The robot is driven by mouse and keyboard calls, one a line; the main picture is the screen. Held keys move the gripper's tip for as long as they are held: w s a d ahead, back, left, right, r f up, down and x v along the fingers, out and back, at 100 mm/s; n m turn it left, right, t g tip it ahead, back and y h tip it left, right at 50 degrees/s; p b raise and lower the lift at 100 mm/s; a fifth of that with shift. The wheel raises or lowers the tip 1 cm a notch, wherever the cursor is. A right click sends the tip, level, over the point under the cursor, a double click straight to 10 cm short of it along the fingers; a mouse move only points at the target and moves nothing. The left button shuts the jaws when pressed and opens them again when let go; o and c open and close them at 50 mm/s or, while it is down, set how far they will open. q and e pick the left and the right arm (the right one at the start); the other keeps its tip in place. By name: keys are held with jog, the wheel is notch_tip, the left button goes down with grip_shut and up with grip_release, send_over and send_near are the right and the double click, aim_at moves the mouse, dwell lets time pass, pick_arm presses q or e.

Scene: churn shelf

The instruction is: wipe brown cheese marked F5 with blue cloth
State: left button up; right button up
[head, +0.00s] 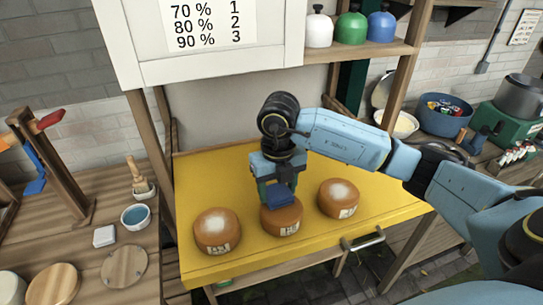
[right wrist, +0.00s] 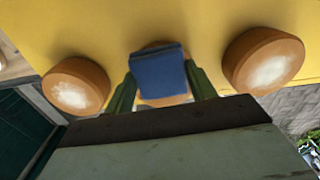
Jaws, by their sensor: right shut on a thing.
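Three round brown cheeses stand in a row on the yellow board (head: 240,170): left (head: 217,231), middle (head: 281,221) and right (head: 338,198). Each has a small label on its side, too small to read surely. The left and right ones show white patches on top. My right gripper (head: 278,190) is shut on the blue cloth (head: 281,197), which is over the top of the middle cheese and seems to touch it. In the right wrist view the cloth (right wrist: 158,72) sits between the green fingers (right wrist: 162,90) and hides most of the middle cheese's top. My left gripper is not seen.
White, green and blue bottles (head: 351,26) stand on the upper shelf. The back of the yellow board is clear.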

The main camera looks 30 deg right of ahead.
notch_tip(320, 180, up, 4)
jog(key=shift+d+f+p, duration=0.1)
jog(key=shift+p, duration=1)
jog(key=shift+w+r+p, duration=0.1)
jog(key=shift+r+p, duration=0.4)
jog(key=shift+r, duration=0.25)
jog(key=shift+r+p, duration=0.95)
jog(key=shift+r, duration=0.5)
jog(key=shift+f, duration=0.15)
